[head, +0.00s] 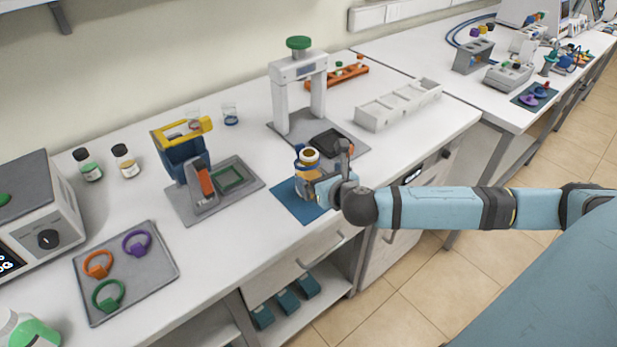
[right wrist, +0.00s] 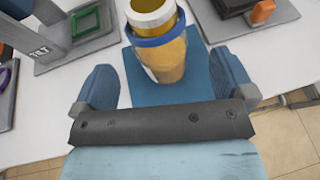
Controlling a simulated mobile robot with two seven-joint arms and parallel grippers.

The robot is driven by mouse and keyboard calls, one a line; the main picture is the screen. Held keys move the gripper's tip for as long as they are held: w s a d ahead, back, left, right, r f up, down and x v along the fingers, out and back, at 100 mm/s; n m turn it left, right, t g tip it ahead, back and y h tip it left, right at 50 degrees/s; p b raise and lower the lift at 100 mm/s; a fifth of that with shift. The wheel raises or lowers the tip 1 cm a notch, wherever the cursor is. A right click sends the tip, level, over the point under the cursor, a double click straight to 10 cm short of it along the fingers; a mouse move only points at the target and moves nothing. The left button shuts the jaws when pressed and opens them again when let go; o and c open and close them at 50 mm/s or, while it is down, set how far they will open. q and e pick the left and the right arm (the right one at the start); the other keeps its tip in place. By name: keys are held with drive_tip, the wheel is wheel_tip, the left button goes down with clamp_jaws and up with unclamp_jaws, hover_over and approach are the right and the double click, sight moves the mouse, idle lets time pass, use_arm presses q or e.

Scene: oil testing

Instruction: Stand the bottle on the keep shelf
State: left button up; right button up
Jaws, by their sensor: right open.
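An amber bottle (head: 307,172) with a tan cap and a blue ring round its neck stands on a blue mat (head: 290,203) near the bench's front edge. In the right wrist view the bottle (right wrist: 165,50) stands upright between my spread fingers, on the blue mat (right wrist: 206,92). My right gripper (head: 322,181) is open around the bottle, with a gap visible on both sides. The right gripper (right wrist: 166,75) hides none of the cap. Which surface is the keep shelf is not clear; an open shelf (head: 325,302) under the bench holds several teal blocks. My left gripper is not in view.
A grey and white press-like stand (head: 284,90) is behind the bottle. A blue and yellow device (head: 182,160) is to its left. A white compartment rack (head: 400,103) is at the right. A grey tray (head: 125,268) holds coloured rings. Bare bench lies between the devices.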

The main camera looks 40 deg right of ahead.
sight(309, 169)
drive_tip(key=x, duration=0.7)
drive_tip(key=shift+s+f+p, duration=0.1)
drive_tip(key=shift+f+p, duration=0.05)
drive_tip(key=shift+p, duration=0.15)
drive_tip(key=c, duration=1.7)
